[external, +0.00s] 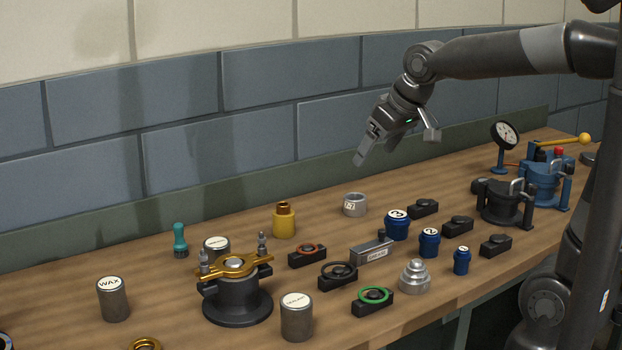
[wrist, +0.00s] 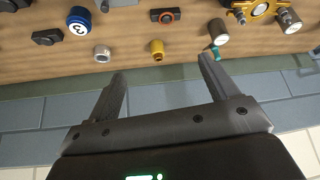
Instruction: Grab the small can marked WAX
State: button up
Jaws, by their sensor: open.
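The small can marked WAX (external: 113,299) is a dark grey cylinder with a white lettered lid. It stands upright at the left of the wooden bench, left of the clamp fixture with the gold top. In the wrist view, a grey can at the right edge (wrist: 288,22) appears to be it; its label is not readable there. My gripper (external: 376,152) is open and empty, high above the back of the bench, well to the right of the WAX can. Its two spread fingers also show in the wrist view (wrist: 160,68), with nothing between them.
A similar can (external: 297,317) stands at the front, and another (external: 216,247) is partly hidden behind the clamp fixture (external: 238,295). A teal-handled tool (external: 180,240) and a yellow bottle-shaped part (external: 284,220) stand near the back. Several blue weights and black blocks fill the middle.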

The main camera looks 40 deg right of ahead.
jog(key=w+a+f+n+y, duration=0.1)
jog(key=w+a+f+n, duration=0.1)
jog(key=w+a, duration=0.95)
jog(key=n+g+y, duration=0.1)
jog(key=n+y, duration=0.1)
jog(key=n, duration=0.2)
send_over(113, 285)
jog(key=s+d, duration=0.2)
jog(key=d, duration=0.1)
notch_tip(113, 285, down, 16)
jog(key=x, duration=0.4)
jog(key=shift+s+a, duration=0.2)
jog(key=shift+a, duration=0.15)
jog(key=shift+x, duration=3.1)
jog(key=shift+w+d, duration=0.1)
jog(key=shift+d, duration=0.05)
jog(key=c, duration=1.2)
